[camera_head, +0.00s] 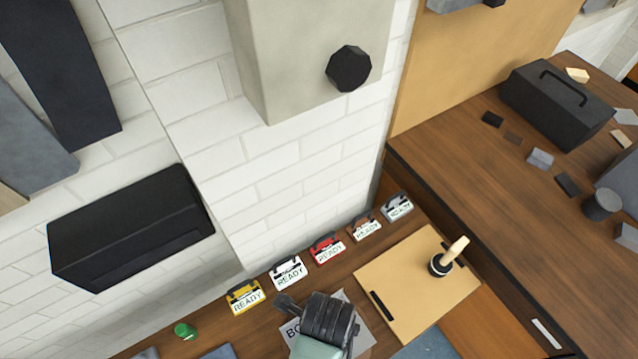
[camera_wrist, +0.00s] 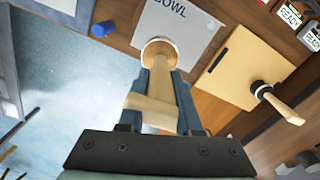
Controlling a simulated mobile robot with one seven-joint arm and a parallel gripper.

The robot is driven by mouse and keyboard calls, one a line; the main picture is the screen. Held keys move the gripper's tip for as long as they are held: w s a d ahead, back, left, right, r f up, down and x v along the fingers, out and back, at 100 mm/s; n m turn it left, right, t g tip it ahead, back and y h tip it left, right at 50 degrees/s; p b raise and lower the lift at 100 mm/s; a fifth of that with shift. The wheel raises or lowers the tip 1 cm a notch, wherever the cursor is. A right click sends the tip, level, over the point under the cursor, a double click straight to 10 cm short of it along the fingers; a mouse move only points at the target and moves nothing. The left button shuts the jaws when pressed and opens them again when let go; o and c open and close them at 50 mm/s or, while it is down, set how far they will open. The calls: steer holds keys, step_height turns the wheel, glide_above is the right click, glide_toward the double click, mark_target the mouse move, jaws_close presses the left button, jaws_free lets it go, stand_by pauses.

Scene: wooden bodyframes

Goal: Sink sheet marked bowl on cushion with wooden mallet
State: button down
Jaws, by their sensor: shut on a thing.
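My gripper (camera_wrist: 164,75) is shut on a wooden mallet (camera_wrist: 164,65). The held tool has a pale-rimmed round end pointing away from me and a wooden block across it between the fingers. In the head view my gripper (camera_head: 327,322) hangs over a sheet (camera_head: 362,335) lettered in part "BO"; its fingertips and the tool are hidden there. The wrist view shows the sheet marked BOWL (camera_wrist: 196,28) just beyond the round end; I cannot tell whether they touch. I cannot make out a cushion or a separate bowl for certain.
A tan board (camera_head: 405,283) carries another mallet (camera_head: 448,257) with a dark-banded head. Several small READY cases (camera_head: 327,250) line the wall side of the bench. A green round thing (camera_head: 185,330) stands at left. A black toolbox (camera_head: 556,105) sits on the right bench.

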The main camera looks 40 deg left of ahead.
steer(key=shift+w+a+f, duration=0.25)
steer(key=shift+w+f, duration=0.1)
steer(key=shift+w, duration=0.3)
steer(key=shift+w+a+f, duration=0.3)
steer(key=shift+w+f, duration=0.05)
steer(key=shift+w, duration=0.3)
steer(key=shift+w+a+f, duration=0.25)
steer(key=shift+w+f, duration=0.1)
steer(key=shift+w, duration=0.3)
